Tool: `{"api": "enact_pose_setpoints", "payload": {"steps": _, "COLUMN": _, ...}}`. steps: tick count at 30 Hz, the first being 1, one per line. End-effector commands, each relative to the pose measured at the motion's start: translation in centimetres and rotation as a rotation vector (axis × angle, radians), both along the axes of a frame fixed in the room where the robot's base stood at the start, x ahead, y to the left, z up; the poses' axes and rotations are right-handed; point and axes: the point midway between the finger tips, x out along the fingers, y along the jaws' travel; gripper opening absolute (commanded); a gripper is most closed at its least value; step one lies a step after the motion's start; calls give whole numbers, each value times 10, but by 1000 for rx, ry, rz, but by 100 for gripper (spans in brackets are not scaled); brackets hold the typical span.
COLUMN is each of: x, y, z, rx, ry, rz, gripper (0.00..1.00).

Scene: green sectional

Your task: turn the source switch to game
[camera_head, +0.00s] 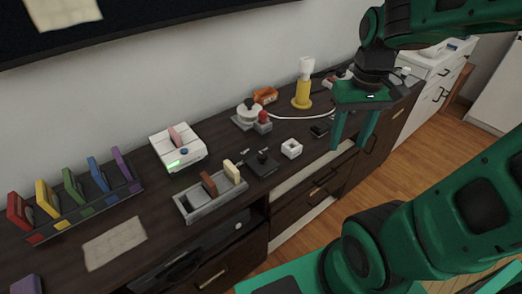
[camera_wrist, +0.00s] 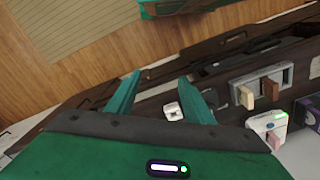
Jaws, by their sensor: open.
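No label reading "game" can be made out, so I cannot tell for sure which item is the source switch. A small black box with a short dark lever (camera_head: 262,163) sits near the front of the dark cabinet top. Farther back stands a grey unit with a round white top and a red knob (camera_head: 264,117). My gripper (camera_head: 353,140) is open and empty, pointing down to the right of both and apart from them. In the wrist view my gripper's (camera_wrist: 160,78) two green fingers are spread. A small white hollow block (camera_wrist: 173,111) shows between them.
A grey tray with upright pieces (camera_head: 207,203), a white console with a pink cartridge (camera_head: 178,148) and a rack of coloured cases (camera_head: 75,205) stand left. A yellow and white bottle (camera_head: 303,88) and orange item (camera_head: 265,95) are behind. The wooden floor (camera_head: 425,165) is clear.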

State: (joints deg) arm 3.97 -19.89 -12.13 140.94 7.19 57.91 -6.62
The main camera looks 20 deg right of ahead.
Motion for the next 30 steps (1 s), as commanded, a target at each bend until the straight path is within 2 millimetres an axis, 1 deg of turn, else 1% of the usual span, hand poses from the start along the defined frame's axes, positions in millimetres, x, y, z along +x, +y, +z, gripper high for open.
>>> {"api": "enact_pose_setpoints", "payload": {"steps": 1, "x": 23, "y": 9, "z": -2, "rx": -1, "ry": 4, "rz": 82, "gripper": 48}}
{"api": "enact_pose_setpoints", "payload": {"steps": 3, "x": 52, "y": 24, "z": -5, "rx": -3, "ry": 5, "rz": 194, "gripper": 48}}
{"api": "enact_pose_setpoints", "payload": {"steps": 5, "x": 76, "y": 38, "z": -8, "rx": -4, "ry": 3, "rz": 289, "gripper": 48}}
{"api": "enact_pose_setpoints", "payload": {"steps": 6, "x": 92, "y": 49, "z": -11, "rx": -3, "ry": 3, "rz": 354, "gripper": 48}}
{"api": "enact_pose_setpoints", "payload": {"steps": 8, "x": 114, "y": 67, "z": -17, "rx": -4, "ry": 2, "rz": 447, "gripper": 48}}
{"api": "enact_pose_setpoints", "payload": {"steps": 9, "x": 127, "y": 79, "z": -21, "rx": -4, "ry": 2, "rz": 506, "gripper": 48}}
{"api": "enact_pose_setpoints", "payload": {"steps": 12, "x": 155, "y": 108, "z": -31, "rx": -3, "ry": 0, "rz": 634, "gripper": 48}}
{"api": "enact_pose_setpoints", "payload": {"steps": 15, "x": 173, "y": 131, "z": -39, "rx": -2, "ry": -2, "rz": 726, "gripper": 48}}
{"api": "enact_pose_setpoints", "payload": {"steps": 19, "x": 184, "y": 148, "z": -46, "rx": -1, "ry": -4, "rz": 792, "gripper": 48}}
{"api": "enact_pose_setpoints", "payload": {"steps": 23, "x": 187, "y": 151, "z": -52, "rx": 1, "ry": -4, "rz": 807, "gripper": 48}}
{"api": "enact_pose_setpoints", "payload": {"steps": 25, "x": 187, "y": 151, "z": -60, "rx": 0, "ry": -2, "rz": 806, "gripper": 48}}
{"api": "enact_pose_setpoints", "payload": {"steps": 30, "x": 186, "y": 150, "z": -87, "rx": 0, "ry": 0, "rz": 804, "gripper": 48}}
